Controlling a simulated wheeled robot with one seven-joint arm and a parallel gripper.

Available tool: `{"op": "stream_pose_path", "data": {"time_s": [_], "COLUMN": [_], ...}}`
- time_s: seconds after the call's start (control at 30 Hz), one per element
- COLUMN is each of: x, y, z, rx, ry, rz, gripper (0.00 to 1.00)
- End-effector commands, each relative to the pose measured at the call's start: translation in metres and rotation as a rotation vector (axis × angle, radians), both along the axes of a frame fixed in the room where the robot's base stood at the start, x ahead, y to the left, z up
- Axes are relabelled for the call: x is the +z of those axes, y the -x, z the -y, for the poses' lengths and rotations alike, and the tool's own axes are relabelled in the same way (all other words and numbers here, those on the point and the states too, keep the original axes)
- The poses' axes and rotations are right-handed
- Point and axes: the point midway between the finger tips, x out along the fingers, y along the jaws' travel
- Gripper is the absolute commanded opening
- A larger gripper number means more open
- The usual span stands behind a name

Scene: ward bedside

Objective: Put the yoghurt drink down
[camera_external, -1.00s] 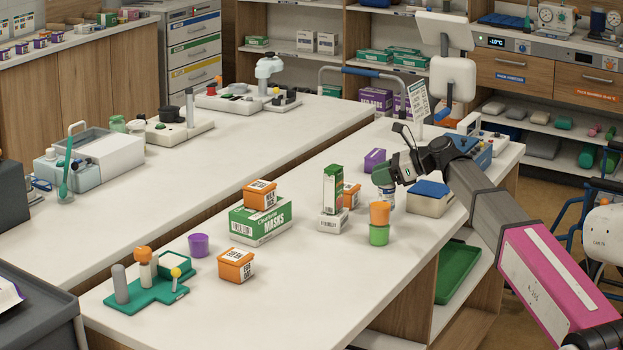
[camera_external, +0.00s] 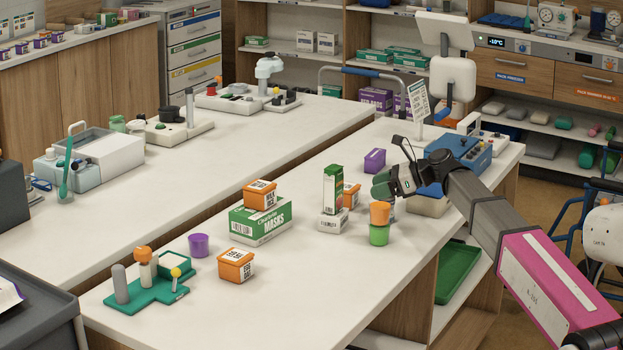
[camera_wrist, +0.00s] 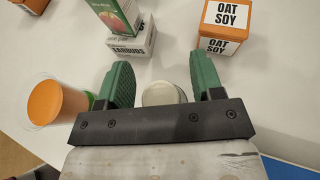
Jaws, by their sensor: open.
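A white round-topped item, likely the yoghurt drink (camera_wrist: 162,93), shows in the wrist view between the two green fingers of my gripper (camera_wrist: 162,82). The fingers are apart, with a narrow gap showing on each side of it. Its lower part is hidden by my gripper's body, so I cannot tell from this view how it rests. In the external view my gripper (camera_external: 383,187) is low over the right part of the counter, just behind the stacked orange and green cups, which largely hide what is under it.
The orange cup (camera_external: 380,212) on the green cup (camera_external: 379,235) stands close to my gripper. A green carton (camera_external: 333,185) on an earbuds box (camera_external: 332,221) and an orange oat-soy box (camera_wrist: 225,22) are nearby. A purple box (camera_external: 375,160) stands behind. The front counter is partly clear.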

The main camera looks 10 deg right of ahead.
Motion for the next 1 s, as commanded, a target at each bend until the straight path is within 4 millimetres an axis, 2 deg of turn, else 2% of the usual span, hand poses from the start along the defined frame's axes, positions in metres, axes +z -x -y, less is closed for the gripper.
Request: {"op": "stream_pose_path", "data": {"time_s": [0.17, 0.63, 0.8, 1.0], "x": [0.007, 0.040, 0.046, 0.048], "y": [0.005, 0.036, 0.041, 0.042], "z": [0.011, 0.085, 0.099, 0.103], "rx": [-0.002, -0.002, -0.001, 0.001], "ry": [0.000, 0.000, 0.000, 0.000], "rz": [0.001, 0.001, 0.000, 0.000], "gripper": [0.61, 0.61, 0.61, 0.61]}}
